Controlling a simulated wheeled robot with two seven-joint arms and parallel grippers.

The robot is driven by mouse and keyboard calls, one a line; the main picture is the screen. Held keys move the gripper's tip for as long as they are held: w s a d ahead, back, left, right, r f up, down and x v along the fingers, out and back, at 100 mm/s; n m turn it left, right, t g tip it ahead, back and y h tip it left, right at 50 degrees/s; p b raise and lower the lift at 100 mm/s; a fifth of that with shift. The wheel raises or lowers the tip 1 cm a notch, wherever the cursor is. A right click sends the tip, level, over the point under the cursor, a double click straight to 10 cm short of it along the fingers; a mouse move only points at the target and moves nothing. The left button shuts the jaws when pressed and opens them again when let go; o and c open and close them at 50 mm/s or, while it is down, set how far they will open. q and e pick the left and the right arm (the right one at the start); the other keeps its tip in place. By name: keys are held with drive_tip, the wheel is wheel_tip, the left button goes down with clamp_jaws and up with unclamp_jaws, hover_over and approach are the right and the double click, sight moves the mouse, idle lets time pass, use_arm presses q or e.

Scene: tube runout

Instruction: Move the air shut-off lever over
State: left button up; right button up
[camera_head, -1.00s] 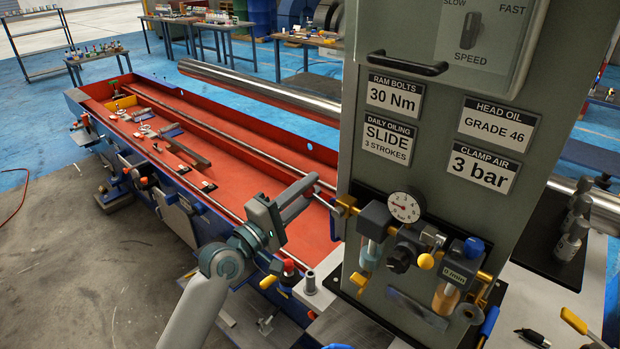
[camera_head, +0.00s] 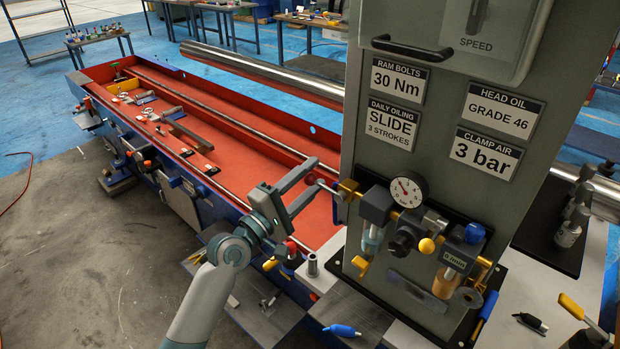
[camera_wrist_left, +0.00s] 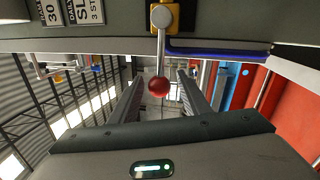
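The air shut-off lever is a thin metal rod with a red ball end (camera_wrist_left: 159,86). It comes out of a yellow valve block (camera_head: 347,190) at the left end of the air unit on the grey panel, and points left in the head view. The block also shows in the left wrist view (camera_wrist_left: 165,17). My left gripper (camera_head: 318,184) is open at the lever. In the left wrist view its two fingers (camera_wrist_left: 159,95) stand on either side of the red ball, with gaps on both sides. My right gripper is not in view.
A round gauge (camera_head: 407,190), a black knob (camera_head: 403,240) and glass bowls sit right of the valve. A metal socket (camera_head: 312,266) stands below the lever, and a blue-handled tool (camera_head: 342,330) lies nearby. The red machine bed (camera_head: 250,150) extends behind my gripper.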

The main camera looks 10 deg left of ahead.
use_arm(q)
drive_tip(key=shift+s+a, duration=0.1)
drive_tip(key=b+v, duration=0.5)
drive_tip(key=v, duration=1.2)
drive_tip(key=shift+b, duration=0.35)
